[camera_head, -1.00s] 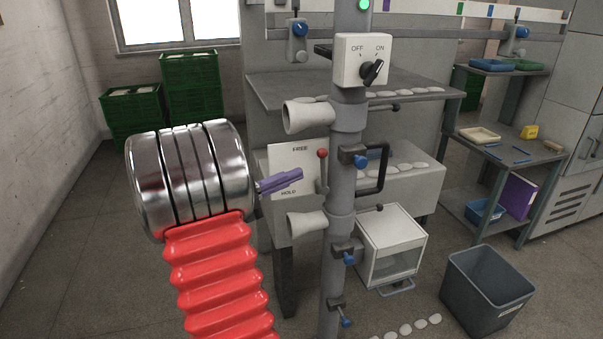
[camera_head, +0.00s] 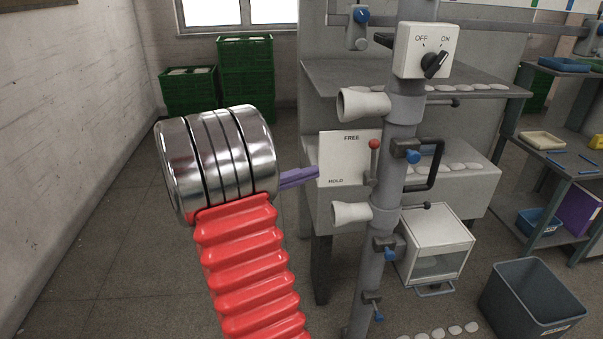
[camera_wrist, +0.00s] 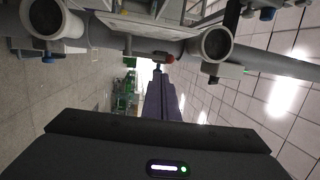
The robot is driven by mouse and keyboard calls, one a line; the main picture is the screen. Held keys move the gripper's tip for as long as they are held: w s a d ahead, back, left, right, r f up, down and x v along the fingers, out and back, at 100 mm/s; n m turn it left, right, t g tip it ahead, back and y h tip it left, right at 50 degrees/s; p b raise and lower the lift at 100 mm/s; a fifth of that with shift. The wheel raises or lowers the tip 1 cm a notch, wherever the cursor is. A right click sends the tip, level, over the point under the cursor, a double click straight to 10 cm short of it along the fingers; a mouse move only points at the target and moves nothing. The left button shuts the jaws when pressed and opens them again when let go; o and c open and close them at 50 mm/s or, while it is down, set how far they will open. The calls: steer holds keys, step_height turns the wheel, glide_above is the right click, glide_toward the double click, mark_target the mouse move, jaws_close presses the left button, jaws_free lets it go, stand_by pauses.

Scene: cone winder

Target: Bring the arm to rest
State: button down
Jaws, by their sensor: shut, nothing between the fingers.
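My arm shows in the head view as a red ribbed sleeve with a banded metal wrist. My gripper (camera_head: 312,174) is purple, shut and empty, and points right toward the FREE/HOLD plate (camera_head: 336,160). In the head view its tip overlaps or ends near the plate's left edge; I cannot tell whether they touch. In the wrist view the purple fingers (camera_wrist: 160,85) lie together, with the lever's red knob (camera_wrist: 168,57) near their tips. In the head view the red-knobbed lever (camera_head: 373,160) stands up at the plate's right side, by FREE.
A grey post (camera_head: 378,220) carries pale cone holders (camera_head: 362,104) and an OFF/ON switch (camera_head: 432,52) turned to ON. A grey bin (camera_head: 530,305) stands at lower right. Green crates (camera_head: 245,75) stand at the back. The floor at left is clear.

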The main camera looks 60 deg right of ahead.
stand_by(0.5)
steer(key=s+a+f+m+t+y, duration=0.1)
steer(key=a+f+m+y, duration=0.1)
steer(key=f+m, duration=0.3)
steer(key=s+a+f+m+t+y, duration=0.1)
steer(key=s+a+f+m+y, duration=0.1)
steer(key=f+m, duration=0.3)
steer(key=w+a+f+m+t+y, duration=0.2)
steer(key=a+f+m+t+y, duration=0.25)
steer(key=a+m, duration=0.6)
steer(key=w+a+r+m+t+y, duration=0.1)
steer(key=w+a+m+t+y, duration=0.2)
steer(key=a, duration=0.6)
steer(key=w+a+r+m+t+y, duration=0.1)
steer(key=w+a+m+t, duration=0.3)
steer(key=a, duration=0.5)
steer(key=a+r+t+y, duration=0.1)
steer(key=a+r+t, duration=0.1)
steer(key=a+r, duration=0.2)
steer(key=s+a+r+t+y, duration=0.1)
steer(key=a+r+t, duration=0.2)
steer(key=a, duration=0.6)
steer(key=shift+s+r, duration=0.2)
steer(key=shift+r, duration=0.15)
